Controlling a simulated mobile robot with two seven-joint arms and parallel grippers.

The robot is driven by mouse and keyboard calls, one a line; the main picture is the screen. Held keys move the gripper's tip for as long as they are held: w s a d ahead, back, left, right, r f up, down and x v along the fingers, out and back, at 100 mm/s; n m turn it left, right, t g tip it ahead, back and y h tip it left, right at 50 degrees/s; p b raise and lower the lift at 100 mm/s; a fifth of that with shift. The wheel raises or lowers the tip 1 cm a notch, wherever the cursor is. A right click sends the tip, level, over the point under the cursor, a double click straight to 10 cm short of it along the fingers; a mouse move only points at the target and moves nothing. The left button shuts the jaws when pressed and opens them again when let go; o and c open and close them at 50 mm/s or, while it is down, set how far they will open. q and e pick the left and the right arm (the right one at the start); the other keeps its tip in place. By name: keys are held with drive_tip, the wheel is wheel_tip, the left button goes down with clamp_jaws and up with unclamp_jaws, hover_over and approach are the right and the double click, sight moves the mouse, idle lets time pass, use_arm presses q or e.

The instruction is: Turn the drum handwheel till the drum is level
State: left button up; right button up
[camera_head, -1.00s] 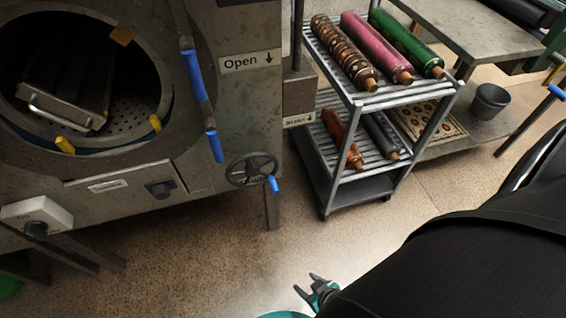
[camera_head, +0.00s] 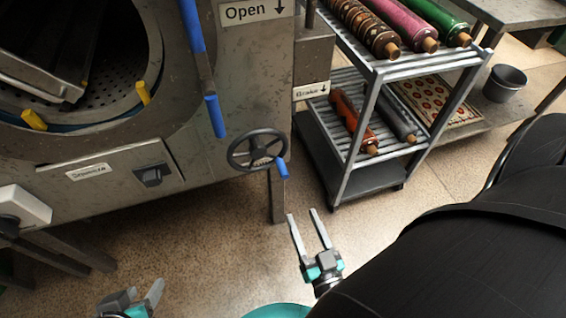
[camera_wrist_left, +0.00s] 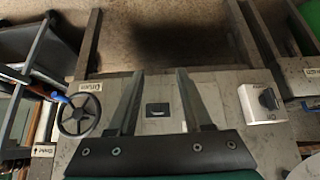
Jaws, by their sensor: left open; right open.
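The dark spoked handwheel (camera_head: 257,149) with a blue knob (camera_head: 282,168) sits low on the machine's right front corner. It also shows at the left of the left wrist view (camera_wrist_left: 78,115). The drum (camera_head: 112,80) has a perforated wall inside the round opening, with a tilted metal piece in it; its upper part is cut off. My right gripper (camera_head: 302,215) is open and empty, below and right of the handwheel, apart from it. My left gripper (camera_head: 145,289) is open and empty at the bottom left, well away from the wheel; its spread fingers show in the left wrist view (camera_wrist_left: 155,85).
A rack (camera_head: 373,75) with rolled rugs stands right of the machine, close to the handwheel. A machine leg (camera_head: 277,195) stands below the wheel. A white switch box (camera_head: 22,208) juts out at the left. A bucket (camera_head: 504,83) is at the back right. The front floor is open.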

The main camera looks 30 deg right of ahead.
drive_tip(key=b, duration=0.2)
approach(279, 161)
drive_tip(key=shift+f+b+x, duration=0.25)
drive_tip(key=shift+b+x, duration=0.3)
drive_tip(key=shift+x, duration=0.8)
drive_tip(key=shift+f+b+x, duration=0.25)
drive_tip(key=shift+b+x, duration=0.3)
drive_tip(key=shift+x, duration=0.75)
use_arm(q)
drive_tip(key=w+d+r+t+h, duration=0.2)
drive_tip(key=d+r+t+h, duration=0.1)
drive_tip(key=d+t, duration=0.5)
drive_tip(key=shift+w+d+t+h+b, duration=0.2)
drive_tip(key=shift+t+h+b, duration=0.2)
drive_tip(key=shift+h, duration=0.3)
use_arm(e)
drive_tip(key=shift+x, duration=1.15)
use_arm(q)
drive_tip(key=shift+r, duration=0.1)
use_arm(e)
drive_tip(key=shift+d, duration=0.15)
clamp_jaws()
